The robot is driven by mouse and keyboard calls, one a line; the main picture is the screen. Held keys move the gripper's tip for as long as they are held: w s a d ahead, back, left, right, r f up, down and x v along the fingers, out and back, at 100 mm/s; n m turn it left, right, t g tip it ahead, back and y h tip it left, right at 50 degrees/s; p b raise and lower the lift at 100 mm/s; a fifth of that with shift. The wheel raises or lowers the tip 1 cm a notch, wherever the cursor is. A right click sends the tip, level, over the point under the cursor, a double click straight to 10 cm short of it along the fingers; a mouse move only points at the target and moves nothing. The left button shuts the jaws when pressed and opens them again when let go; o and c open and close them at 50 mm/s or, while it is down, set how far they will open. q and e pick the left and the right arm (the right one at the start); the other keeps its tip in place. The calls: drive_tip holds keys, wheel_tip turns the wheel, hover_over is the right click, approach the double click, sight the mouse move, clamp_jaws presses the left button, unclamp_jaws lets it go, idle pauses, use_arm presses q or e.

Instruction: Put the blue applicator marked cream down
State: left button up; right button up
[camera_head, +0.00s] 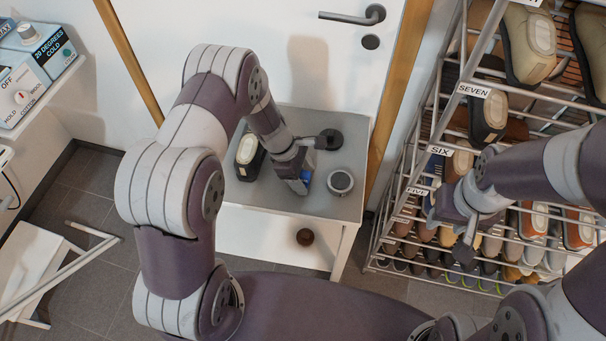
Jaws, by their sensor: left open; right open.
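The blue applicator (306,177) shows as a small blue patch at the fingertips of my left gripper (301,184), above the small grey table (265,201). The gripper hides most of it, so I cannot read its marking or tell whether it touches the tabletop. My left gripper is open, with its fingers at the applicator. My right gripper (458,235) is open in front of the shoe rack, with nothing visible in it.
A round tin (340,182) stands just right of the applicator. A dark shoe (249,161) with a pale oval lies left, and a black round item (331,139) behind. The shoe rack (440,150) is at right, boxes (38,50) at upper left.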

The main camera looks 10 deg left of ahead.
use_arm(q)
drive_tip(key=v, duration=0.1)
drive_tip(key=p+v, duration=0.1)
drive_tip(key=v, duration=0.1)
drive_tip(key=shift+s, duration=0.25)
drive_tip(key=p+v, duration=0.1)
drive_tip(key=v, duration=0.8)
drive_tip(key=s+a+r+m+t+y+p, duration=0.1)
drive_tip(key=s+a+r+m+y+p, duration=0.1)
drive_tip(key=s+r+m, duration=1)
drive_tip(key=s+m+y+p, duration=0.1)
drive_tip(key=m+y, duration=0.1)
drive_tip(key=m, duration=0.3)
drive_tip(key=shift+s+m, duration=0.25)
drive_tip(key=shift+m, duration=0.15)
drive_tip(key=shift+r, duration=0.15)
